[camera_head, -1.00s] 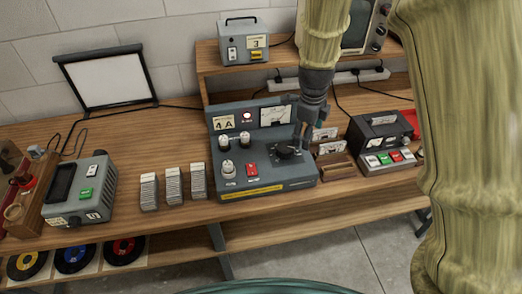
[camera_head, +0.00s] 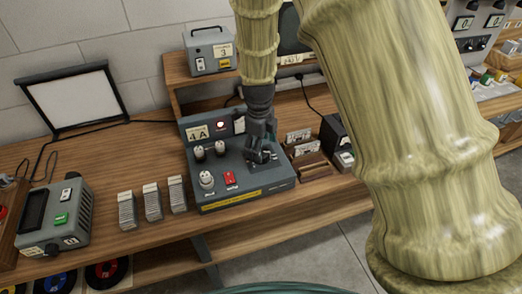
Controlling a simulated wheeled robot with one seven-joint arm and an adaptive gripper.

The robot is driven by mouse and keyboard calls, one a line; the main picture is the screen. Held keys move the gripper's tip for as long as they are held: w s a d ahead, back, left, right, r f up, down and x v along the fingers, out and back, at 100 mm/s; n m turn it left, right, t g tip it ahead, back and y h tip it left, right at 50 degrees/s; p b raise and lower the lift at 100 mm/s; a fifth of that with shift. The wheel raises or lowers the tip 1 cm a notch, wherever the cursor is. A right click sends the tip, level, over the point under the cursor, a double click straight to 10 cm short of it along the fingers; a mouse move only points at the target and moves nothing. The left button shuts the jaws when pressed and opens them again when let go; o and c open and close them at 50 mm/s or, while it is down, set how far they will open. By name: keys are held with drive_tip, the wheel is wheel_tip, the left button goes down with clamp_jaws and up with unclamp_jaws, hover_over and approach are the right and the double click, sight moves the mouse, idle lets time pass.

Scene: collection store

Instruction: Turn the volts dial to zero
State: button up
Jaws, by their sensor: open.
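A grey-blue control unit (camera_head: 215,179) marked 4A sits on the wooden bench. A large black dial (camera_head: 268,158) is on the right of its sloping top, mostly hidden by my gripper. Light knobs (camera_head: 207,179) are on its left side, beside a red switch (camera_head: 230,178). The lettering by the dials is too small to read, so I cannot tell which is marked volts. My gripper (camera_head: 262,152) points down with open fingers at the black dial. I cannot tell whether the fingers touch it.
Card stacks (camera_head: 152,202) and a grey box with a green button (camera_head: 62,217) stand to the left. Wooden card holders (camera_head: 308,160) stand close on the right. A raised shelf (camera_head: 180,72) with a grey meter box (camera_head: 208,52) is behind. My arm covers much of the right side.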

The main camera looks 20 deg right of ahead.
drive_tip(key=shift+w+d+f+p, duration=0.1)
drive_tip(key=shift+f+p, duration=0.3)
drive_tip(key=shift+f, duration=1.4)
drive_tip(key=c, duration=1)
